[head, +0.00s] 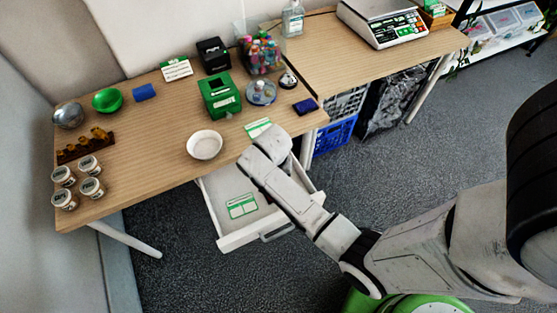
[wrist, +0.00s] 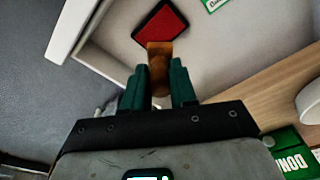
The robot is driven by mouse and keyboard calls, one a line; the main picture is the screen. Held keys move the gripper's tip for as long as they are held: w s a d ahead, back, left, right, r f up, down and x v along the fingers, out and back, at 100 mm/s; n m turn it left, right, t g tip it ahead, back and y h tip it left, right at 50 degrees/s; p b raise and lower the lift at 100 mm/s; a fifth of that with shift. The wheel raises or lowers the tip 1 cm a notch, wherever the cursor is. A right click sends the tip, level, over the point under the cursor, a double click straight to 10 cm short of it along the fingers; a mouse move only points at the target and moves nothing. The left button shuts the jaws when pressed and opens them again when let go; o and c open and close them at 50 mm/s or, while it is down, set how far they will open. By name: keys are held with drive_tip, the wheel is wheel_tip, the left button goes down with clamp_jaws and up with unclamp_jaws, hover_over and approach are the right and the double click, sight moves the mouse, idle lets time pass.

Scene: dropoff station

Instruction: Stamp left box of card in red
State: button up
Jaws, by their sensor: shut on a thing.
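My gripper (wrist: 158,80) has dark green fingers shut on a brown wooden stamp (wrist: 159,52) in the wrist view. The stamp's far end overlaps the edge of a red ink pad (wrist: 164,22) in the open drawer (head: 221,203); I cannot tell if they touch. My arm hides the stamp and red pad in the head view. A green and white card (head: 242,206) lies in the drawer, and part of a card shows at the top of the wrist view (wrist: 213,3). Another card (head: 257,127) lies near the table's front edge, beside my wrist. Its boxes are too small to read.
A white bowl (head: 204,145), green box (head: 220,96), and dark blue pad (head: 305,106) are on the table (head: 160,135). Several jars (head: 92,187) stand at left. The drawer walls surround my gripper's work area. Bare tabletop lies left of the bowl.

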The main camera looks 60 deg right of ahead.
drive_tip(key=shift+f+b, duration=3)
drive_tip(key=shift+f, duration=0.6)
idle(0.5)
drive_tip(key=shift+s+r, duration=0.1)
wheel_tip(320, 180, up, 7)
drive_tip(key=p, duration=0.7)
idle(0.4)
